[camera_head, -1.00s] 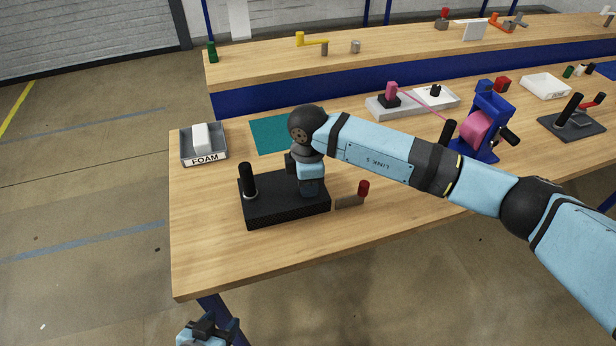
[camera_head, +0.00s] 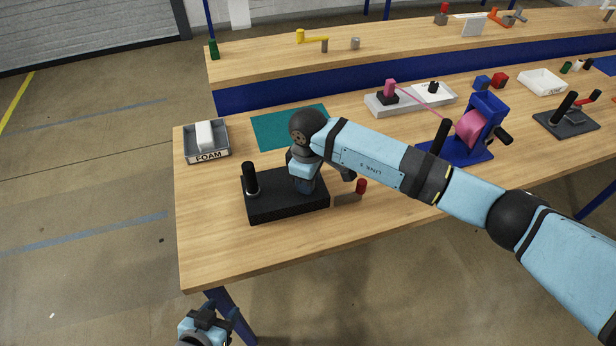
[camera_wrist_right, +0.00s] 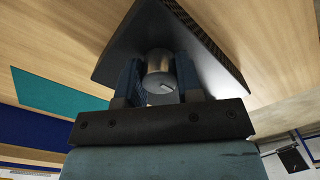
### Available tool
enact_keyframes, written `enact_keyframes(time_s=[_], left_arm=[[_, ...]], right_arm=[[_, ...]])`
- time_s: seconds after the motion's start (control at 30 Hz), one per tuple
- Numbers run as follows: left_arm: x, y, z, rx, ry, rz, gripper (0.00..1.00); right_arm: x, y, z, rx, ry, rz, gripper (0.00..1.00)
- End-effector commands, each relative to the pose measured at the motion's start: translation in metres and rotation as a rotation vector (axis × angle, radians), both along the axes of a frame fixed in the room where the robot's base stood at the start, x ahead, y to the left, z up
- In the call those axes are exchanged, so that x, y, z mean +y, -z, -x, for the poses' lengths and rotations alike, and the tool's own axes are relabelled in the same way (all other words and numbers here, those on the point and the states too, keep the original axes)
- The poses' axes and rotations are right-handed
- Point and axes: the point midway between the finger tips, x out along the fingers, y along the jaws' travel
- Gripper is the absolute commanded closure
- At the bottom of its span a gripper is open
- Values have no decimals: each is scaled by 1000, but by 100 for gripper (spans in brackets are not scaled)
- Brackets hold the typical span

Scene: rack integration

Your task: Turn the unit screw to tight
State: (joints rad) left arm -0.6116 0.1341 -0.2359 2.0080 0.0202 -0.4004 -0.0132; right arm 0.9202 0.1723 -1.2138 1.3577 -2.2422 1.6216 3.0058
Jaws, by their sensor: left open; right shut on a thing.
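The unit is a black block (camera_head: 285,206) on the near bench, with an upright black handle (camera_head: 250,178) at its left end. In the right wrist view, the unit's dark plate (camera_wrist_right: 118,62) carries a short grey metal screw (camera_wrist_right: 158,68) with a slot mark on its face. My right gripper (camera_wrist_right: 160,78) is shut on this screw, one blue finger on each side. In the head view my right wrist hides the screw and the fingers. My left gripper (camera_head: 212,316) is open and empty, low in front of the bench.
A red-handled tool (camera_head: 360,187) lies just right of the unit. A grey FOAM tray (camera_head: 208,155) stands at the bench's left end, and a teal mat (camera_head: 275,128) lies behind. A blue stand with a pink spool (camera_head: 470,128) is farther right. The bench front (camera_head: 235,250) is clear.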

Motion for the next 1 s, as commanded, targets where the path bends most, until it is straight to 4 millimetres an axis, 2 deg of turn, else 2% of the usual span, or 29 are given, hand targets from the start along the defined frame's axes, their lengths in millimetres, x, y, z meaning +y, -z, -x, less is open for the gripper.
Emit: enact_keyframes(time_s=[0.33, 0.37, 0.47, 0.8, 0.87, 1.0], left_arm=[[1, 1, 0, 1, -1, -2, 50], [1, 1, 0, 2, -1, -3, 50], [1, 1, 0, 3, -1, -3, 50], [1, 1, 0, 3, -1, -3, 50], [1, 1, 0, 3, -1, -3, 50], [1, 0, 0, 2, -1, -3, 50]], right_arm=[[0, 0, 0, -1, 3, -1, 91], [0, 0, 0, -1, 2, -1, 65], [0, 0, 0, -1, 2, -1, 42], [0, -3, 0, 0, 2, -1, 41], [1, -8, 0, -1, 2, -3, 41], [0, -31, 0, -2, 2, -2, 41]])
